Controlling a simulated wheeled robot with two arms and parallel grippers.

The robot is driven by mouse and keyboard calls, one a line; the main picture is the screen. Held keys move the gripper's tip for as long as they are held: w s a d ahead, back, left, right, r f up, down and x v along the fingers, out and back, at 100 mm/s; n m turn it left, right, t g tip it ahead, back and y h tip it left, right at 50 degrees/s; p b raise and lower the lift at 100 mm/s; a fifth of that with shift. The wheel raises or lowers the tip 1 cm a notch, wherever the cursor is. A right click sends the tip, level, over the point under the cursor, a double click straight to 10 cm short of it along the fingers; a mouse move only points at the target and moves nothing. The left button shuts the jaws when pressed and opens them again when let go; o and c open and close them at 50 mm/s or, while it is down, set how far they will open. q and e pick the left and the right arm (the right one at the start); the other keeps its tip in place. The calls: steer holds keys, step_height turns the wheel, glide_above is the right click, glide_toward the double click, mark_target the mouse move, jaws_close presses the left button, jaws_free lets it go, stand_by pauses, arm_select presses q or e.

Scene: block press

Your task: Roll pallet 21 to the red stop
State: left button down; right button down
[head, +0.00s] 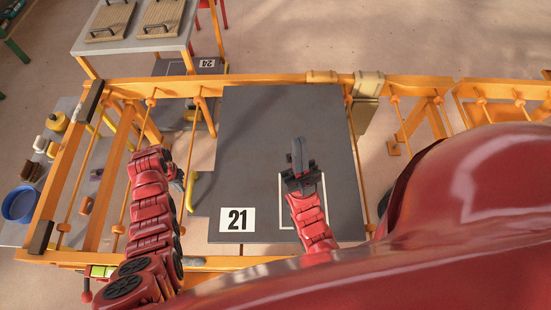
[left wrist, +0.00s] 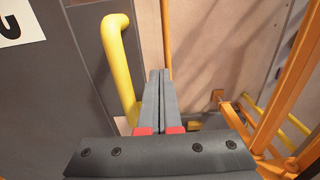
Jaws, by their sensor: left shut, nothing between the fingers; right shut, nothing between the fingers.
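Pallet 21 (head: 255,130) is a dark grey slab lying across the orange frame, with a white label "21" (head: 237,219) at its near left corner. A yellow bent handle (head: 190,192) stands at its left edge. My left gripper (head: 178,178) is shut and empty just left of that handle. In the left wrist view its closed fingers (left wrist: 158,78) are right of the yellow handle (left wrist: 118,60); I cannot tell whether they touch. My right gripper (head: 297,155) is shut and empty over the pallet's right half. I cannot pick out the red stop for certain.
The orange frame (head: 270,79) with rods runs around the pallet and on to the right. A side table (head: 75,165) with a blue bowl (head: 19,204) stands left. Another slab labelled "24" (head: 207,63) lies behind, near a table with wooden boards (head: 160,17). My red body hides the lower right.

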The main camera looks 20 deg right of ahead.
arm_select(q)
steer(key=s+d, duration=0.1)
steer(key=d, duration=0.2)
steer(key=s+d, duration=0.1)
steer(key=d, duration=0.3)
steer(key=s+d+p, duration=0.1)
steer(key=s+d, duration=0.1)
steer(key=d, duration=0.1)
steer(key=shift+d, duration=0.3)
steer(key=shift+s+d+b, duration=0.15)
steer(key=shift+s+d, duration=0.45)
steer(key=shift+d, duration=1.1)
steer(key=shift+s+d+b, duration=0.15)
steer(key=shift+s+d, duration=0.45)
steer(key=shift+d, duration=1.1)
steer(key=shift+s+d+b, duration=0.15)
steer(key=shift+s+d, duration=0.45)
steer(key=shift+d, duration=1.1)
